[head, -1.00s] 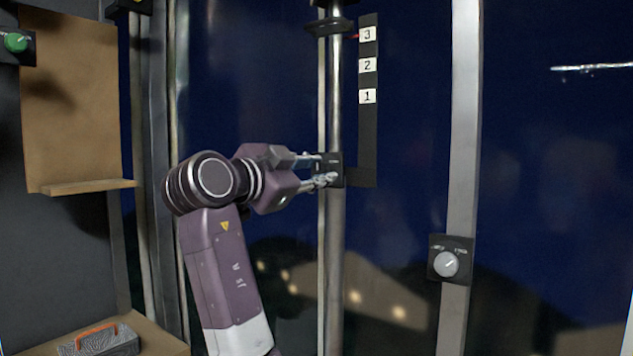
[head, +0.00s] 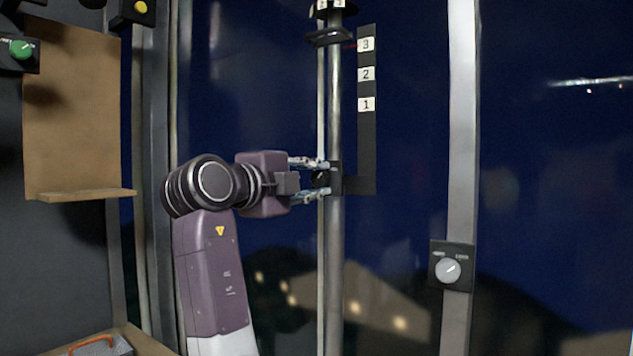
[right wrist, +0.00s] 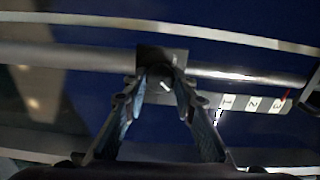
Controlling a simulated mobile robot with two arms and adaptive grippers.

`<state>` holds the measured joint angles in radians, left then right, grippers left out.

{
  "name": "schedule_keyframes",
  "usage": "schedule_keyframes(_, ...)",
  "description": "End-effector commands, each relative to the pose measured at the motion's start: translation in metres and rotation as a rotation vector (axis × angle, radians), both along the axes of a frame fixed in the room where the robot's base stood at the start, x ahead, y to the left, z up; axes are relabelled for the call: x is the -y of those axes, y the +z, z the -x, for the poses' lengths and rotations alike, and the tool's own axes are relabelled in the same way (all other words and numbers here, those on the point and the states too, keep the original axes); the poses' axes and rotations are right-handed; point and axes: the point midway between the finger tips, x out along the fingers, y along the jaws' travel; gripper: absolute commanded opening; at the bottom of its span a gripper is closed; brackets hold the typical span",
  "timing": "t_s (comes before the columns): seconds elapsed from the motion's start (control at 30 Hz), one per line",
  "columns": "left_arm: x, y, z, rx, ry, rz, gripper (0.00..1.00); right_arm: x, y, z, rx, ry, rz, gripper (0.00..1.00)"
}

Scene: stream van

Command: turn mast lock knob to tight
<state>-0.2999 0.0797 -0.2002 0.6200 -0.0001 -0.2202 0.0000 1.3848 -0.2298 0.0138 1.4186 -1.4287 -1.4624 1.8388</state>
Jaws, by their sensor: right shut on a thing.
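The mast (head: 335,240) is an upright metal pole with a small black lock plate (head: 336,178). The dark mast lock knob (head: 320,178) sits on the plate's left side in the head view. My right gripper (head: 318,179) reaches in from the left and is shut on the knob, one finger above it and one below. In the right wrist view, the knob (right wrist: 167,84) shows a white mark between the two fingertips. Its setting label cannot be read. My left gripper is not in view.
A black scale (head: 367,140) marked 1, 2 and 3 stands right of the mast, with a black collar (head: 329,37) above. A grey knob (head: 448,270) is on the right post. A green knob (head: 20,49) and brown board (head: 75,110) are at left.

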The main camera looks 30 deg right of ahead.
Motion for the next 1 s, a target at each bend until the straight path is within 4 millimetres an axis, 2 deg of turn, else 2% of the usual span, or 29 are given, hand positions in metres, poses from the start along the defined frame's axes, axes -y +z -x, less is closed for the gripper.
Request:
schedule_keyframes(0.7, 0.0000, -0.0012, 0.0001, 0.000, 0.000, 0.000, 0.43, 0.0001, -0.0024, 0.0000, 0.061, -0.001, -0.032, 0.01)
schedule_keyframes(0.73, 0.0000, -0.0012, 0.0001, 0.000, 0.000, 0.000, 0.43, 0.0001, -0.0024, 0.0000, 0.061, -0.001, -0.032, 0.28)
schedule_keyframes(0.87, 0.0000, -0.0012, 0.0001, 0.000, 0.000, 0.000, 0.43, 0.0001, -0.0020, 0.0000, 0.062, -0.001, -0.030, 0.42)
schedule_keyframes(1.0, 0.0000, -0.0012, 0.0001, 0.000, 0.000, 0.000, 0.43, 0.0001, -0.0014, 0.0000, 0.063, 0.000, -0.029, 0.43)
